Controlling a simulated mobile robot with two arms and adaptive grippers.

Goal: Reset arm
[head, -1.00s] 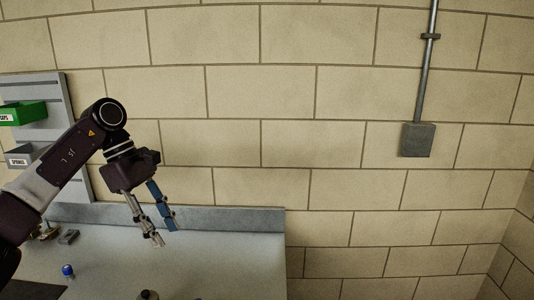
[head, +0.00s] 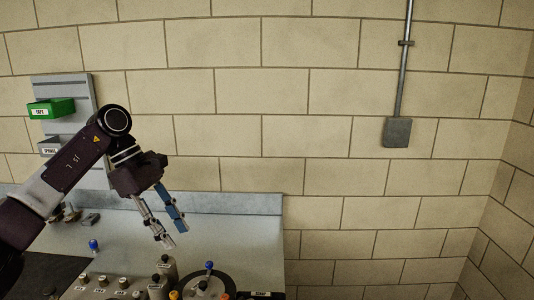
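My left gripper (head: 174,240) comes in from the left in the head view and hangs above the grey workbench (head: 225,228), fingers pointing down and a little right. Its two fingers, one grey and one blue, stand apart with nothing between them. My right gripper is not in view.
At the bench front are grey cylinders (head: 168,268), a round dark fixture with a blue-topped part (head: 209,266), and a row of small labelled parts (head: 101,281). A blue-capped piece (head: 94,245) stands at left. A green bin (head: 51,107) hangs on the wall panel (head: 75,88).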

